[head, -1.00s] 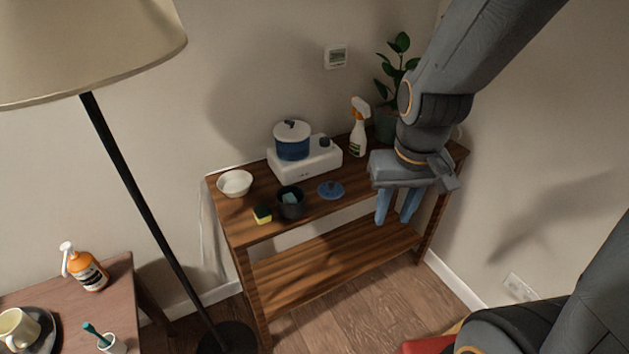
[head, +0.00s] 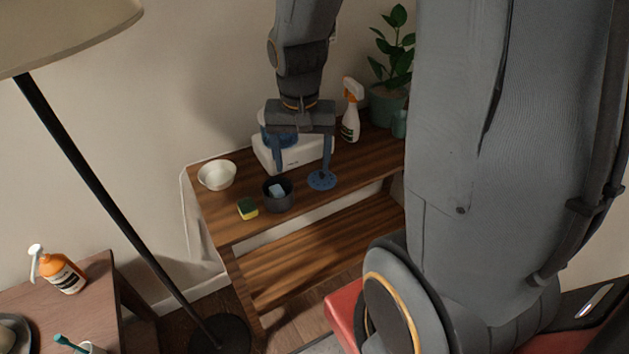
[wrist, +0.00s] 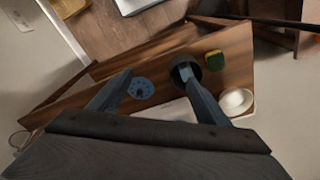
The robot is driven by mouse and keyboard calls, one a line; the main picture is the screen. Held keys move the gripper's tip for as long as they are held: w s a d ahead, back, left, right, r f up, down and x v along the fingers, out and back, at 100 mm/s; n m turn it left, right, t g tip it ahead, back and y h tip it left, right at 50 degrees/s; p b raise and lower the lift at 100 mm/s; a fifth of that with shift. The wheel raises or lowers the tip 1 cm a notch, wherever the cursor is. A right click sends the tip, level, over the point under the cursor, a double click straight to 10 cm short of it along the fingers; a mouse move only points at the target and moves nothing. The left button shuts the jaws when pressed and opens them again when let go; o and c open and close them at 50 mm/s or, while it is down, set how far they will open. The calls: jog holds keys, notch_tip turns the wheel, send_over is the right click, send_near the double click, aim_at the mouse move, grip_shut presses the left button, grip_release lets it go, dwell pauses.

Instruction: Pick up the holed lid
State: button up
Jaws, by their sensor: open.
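The holed lid (head: 322,181) is a flat blue disc with small holes, lying on the wooden shelf top right of the dark pot. It also shows in the wrist view (wrist: 141,88), with a dark knob in its middle. My gripper (head: 302,168) is open and empty above the shelf. In the head view its right finger overlaps the lid's far edge and its left finger is near the dark pot. In the wrist view the lid lies just beyond the left fingertip, apparently below it. The exact height gap is hard to tell.
The dark pot (head: 279,195) with a light blue thing inside stands left of the lid. A sponge (head: 247,208), a white bowl (head: 217,175), a white cooker (head: 266,154), a spray bottle (head: 351,110) and a plant (head: 391,62) share the shelf top. A floor lamp (head: 112,208) stands left.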

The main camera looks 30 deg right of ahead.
aim_at(321, 174)
jog(key=w+d+f+m+b, duration=0.3)
jog(key=w+d+f+m, duration=0.4)
jog(key=w+d+m, duration=0.15)
jog(key=shift+m+g+h, duration=0.3)
jog(key=shift+m+h, duration=0.1)
jog(key=shift+m, duration=0.05)
jog(key=shift+w+d+f+p, duration=0.1)
jog(key=shift+d+f+p, duration=0.2)
jog(key=shift+f, duration=0.95)
jog(key=shift+s+d+f+p, duration=0.15)
jog(key=shift+f+p, duration=0.15)
jog(key=shift+f, duration=0.95)
jog(key=shift+w+d+f+p, duration=0.15)
jog(key=shift+d+f+p, duration=0.15)
jog(key=shift+f, duration=0.95)
jog(key=shift+a, duration=0.1)
jog(key=c, duration=1.4)
jog(key=shift+o, duration=0.2)
